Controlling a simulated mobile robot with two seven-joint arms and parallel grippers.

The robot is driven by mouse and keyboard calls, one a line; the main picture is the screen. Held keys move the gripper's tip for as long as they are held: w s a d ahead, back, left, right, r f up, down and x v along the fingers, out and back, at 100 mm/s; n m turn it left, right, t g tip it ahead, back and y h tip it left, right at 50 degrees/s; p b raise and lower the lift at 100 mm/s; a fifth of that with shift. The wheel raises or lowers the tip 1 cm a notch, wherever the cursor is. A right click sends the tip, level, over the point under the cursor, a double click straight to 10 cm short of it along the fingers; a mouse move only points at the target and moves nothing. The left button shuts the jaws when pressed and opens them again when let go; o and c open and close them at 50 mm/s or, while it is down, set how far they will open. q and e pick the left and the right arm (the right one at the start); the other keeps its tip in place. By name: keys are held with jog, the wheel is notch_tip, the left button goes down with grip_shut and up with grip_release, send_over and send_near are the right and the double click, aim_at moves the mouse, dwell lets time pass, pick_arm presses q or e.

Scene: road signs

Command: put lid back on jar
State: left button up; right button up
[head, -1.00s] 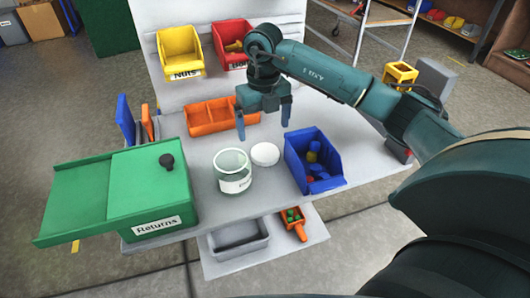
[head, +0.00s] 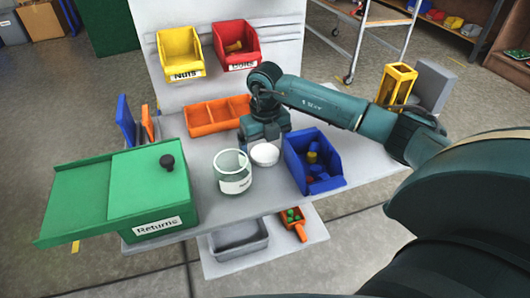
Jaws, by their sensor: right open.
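The glass jar (head: 232,176) stands upright and open-topped on the grey table, with a label on its front. The round white lid (head: 265,155) lies on the table just right of the jar, apart from its rim. My right gripper (head: 265,141) is low, directly above and behind the lid, pointing down. It is open, but its fingertips are mostly hidden, so I cannot tell whether they touch the lid. My left gripper is not in view.
A blue bin (head: 316,176) with small parts stands close right of the lid. An orange divided tray (head: 213,127) is behind the jar. A green Returns box (head: 150,196) stands left. Yellow (head: 180,54) and red (head: 236,46) bins hang on the back panel.

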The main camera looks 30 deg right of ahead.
dwell(0.3)
jog(key=c, duration=1.1)
